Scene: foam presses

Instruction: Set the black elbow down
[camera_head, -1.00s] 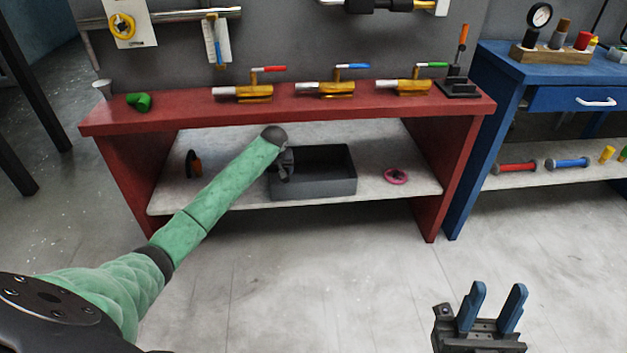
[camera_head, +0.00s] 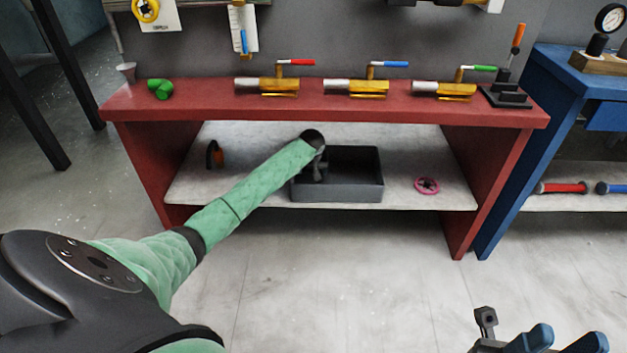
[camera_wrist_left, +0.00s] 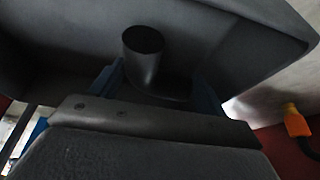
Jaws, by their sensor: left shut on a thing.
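The black elbow (camera_wrist_left: 145,58) shows in the left wrist view, its round open end facing up. Its lower part sits between the blue fingers of my left gripper (camera_wrist_left: 160,90), which is shut on it. In the head view my left gripper (camera_head: 319,170) reaches into the left part of the dark grey bin (camera_head: 350,191) on the bench's lower shelf. The elbow is hidden or too dark to make out there. I cannot tell whether it touches the bin floor. My right gripper (camera_head: 565,342) is open and empty at the lower right, partly cut off.
The red bench top (camera_head: 210,108) overhangs the shelf (camera_head: 400,199). An orange and black item (camera_head: 215,154) lies left of the bin, a pink ring (camera_head: 427,186) right of it. Brass valves (camera_head: 267,86) and a green elbow (camera_head: 160,88) are on top. A blue bench stands right.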

